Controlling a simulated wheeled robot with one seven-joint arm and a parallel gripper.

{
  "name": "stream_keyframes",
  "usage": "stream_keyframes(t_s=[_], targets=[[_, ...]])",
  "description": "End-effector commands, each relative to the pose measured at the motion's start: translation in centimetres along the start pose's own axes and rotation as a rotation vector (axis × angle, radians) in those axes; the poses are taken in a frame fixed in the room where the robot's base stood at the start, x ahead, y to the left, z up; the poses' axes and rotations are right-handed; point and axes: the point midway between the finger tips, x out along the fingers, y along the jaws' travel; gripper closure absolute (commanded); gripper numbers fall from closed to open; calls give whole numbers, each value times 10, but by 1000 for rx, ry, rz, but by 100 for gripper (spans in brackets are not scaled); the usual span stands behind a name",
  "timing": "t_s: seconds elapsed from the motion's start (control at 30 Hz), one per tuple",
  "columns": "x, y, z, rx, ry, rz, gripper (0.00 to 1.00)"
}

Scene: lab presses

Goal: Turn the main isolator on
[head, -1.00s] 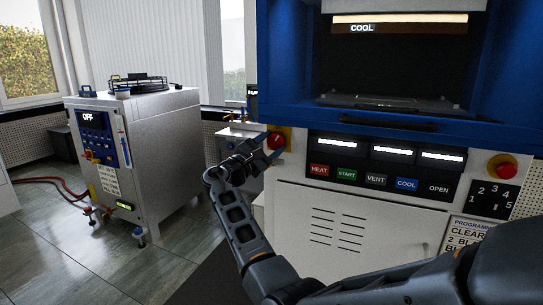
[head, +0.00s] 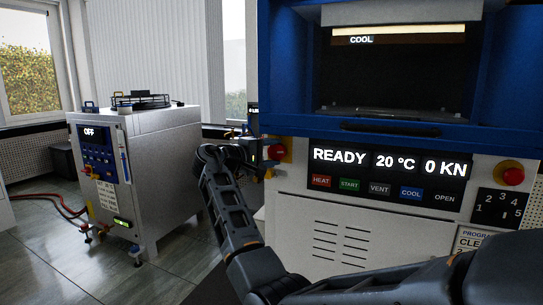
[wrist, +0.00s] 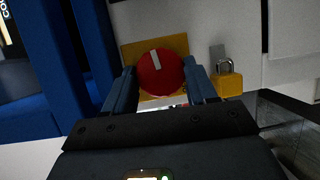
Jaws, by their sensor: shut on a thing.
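The main isolator is a red round knob (head: 277,152) on a yellow plate (wrist: 178,42), on the left of the press front. In the wrist view the red knob (wrist: 160,76) has a white mark pointing up toward the plate's upper edge. My gripper (wrist: 162,92) has its two blue fingers on either side of the knob and is shut on it. In the head view my gripper (head: 262,150) is at the knob's left, its fingertips hard to make out. The press display (head: 389,162) is lit and reads READY, 20 °C, 0 KN.
A yellow padlock (wrist: 228,80) hangs beside the isolator plate. Under the display are the HEAT, START, VENT, COOL and OPEN buttons (head: 380,188), with a red emergency stop (head: 512,176) to the right. A grey machine (head: 150,175) reading OFF stands left, with floor between.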

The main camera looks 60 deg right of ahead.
Motion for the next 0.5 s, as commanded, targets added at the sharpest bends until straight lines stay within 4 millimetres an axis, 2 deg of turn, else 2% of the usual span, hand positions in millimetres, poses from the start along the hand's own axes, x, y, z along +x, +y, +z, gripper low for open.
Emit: stream_keyframes(t_s=[0.5], targets=[[1, -2, 1, 136, 7, -63, 74]])
